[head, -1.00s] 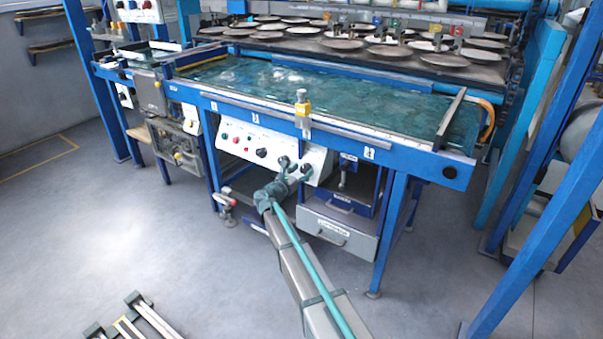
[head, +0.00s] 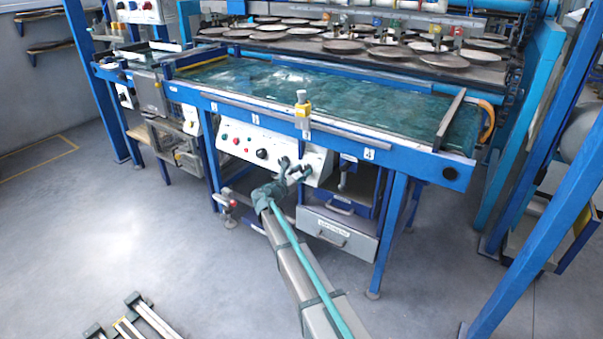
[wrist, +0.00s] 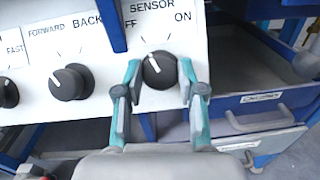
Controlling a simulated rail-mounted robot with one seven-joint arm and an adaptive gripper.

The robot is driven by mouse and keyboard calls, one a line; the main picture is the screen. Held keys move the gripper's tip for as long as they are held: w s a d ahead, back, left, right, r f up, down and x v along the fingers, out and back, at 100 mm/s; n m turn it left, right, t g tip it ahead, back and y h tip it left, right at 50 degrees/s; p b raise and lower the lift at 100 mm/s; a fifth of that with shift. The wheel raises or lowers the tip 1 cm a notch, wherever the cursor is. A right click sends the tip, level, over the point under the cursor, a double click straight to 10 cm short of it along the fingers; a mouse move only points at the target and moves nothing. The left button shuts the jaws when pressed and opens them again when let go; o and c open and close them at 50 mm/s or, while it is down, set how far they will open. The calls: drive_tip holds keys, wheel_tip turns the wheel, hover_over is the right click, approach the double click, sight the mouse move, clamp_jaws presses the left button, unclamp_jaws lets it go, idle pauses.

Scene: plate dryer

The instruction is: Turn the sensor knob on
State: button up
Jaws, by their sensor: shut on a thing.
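The sensor knob (wrist: 159,70) is a round black knob on the white control panel (wrist: 40,88), below the word SENSOR in the wrist view. Its white pointer mark leans up and left, toward the OFF side; ON is printed at upper right. My gripper (wrist: 159,73) has one teal finger on each side of the knob and is shut on it. In the head view my gripper (head: 294,168) is at the right part of the panel (head: 230,131) under the table, and it hides the knob there.
The FORWARD/BACK knob (wrist: 69,82) is left of my gripper, with another black knob at the left edge. A blue bar (wrist: 118,25) hangs in front of the panel. Drawers (wrist: 262,108) are at the right and below.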

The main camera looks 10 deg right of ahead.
drive_tip(key=m+g, duration=0.1)
drive_tip(key=m, duration=0.1)
drive_tip(key=m+g+h+p, duration=0.1)
drive_tip(key=m, duration=0.2)
drive_tip(key=m+g, duration=0.2)
drive_tip(key=shift+w+a+r+m+h, duration=0.2)
drive_tip(key=shift+w+m+h, duration=0.1)
drive_tip(key=shift+m+h, duration=0.1)
drive_tip(key=m+g+p, duration=0.1)
drive_tip(key=m, duration=0.2)
drive_tip(key=m+g+p, duration=0.1)
drive_tip(key=m+g, duration=0.1)
drive_tip(key=shift+m, duration=0.7)
drive_tip(key=o, duration=1.1)
drive_tip(key=shift+a, duration=0.1)
drive_tip(key=v, duration=1.1)
drive_tip(key=shift+s+a+r, duration=0.15)
drive_tip(key=shift+a+r, duration=0.15)
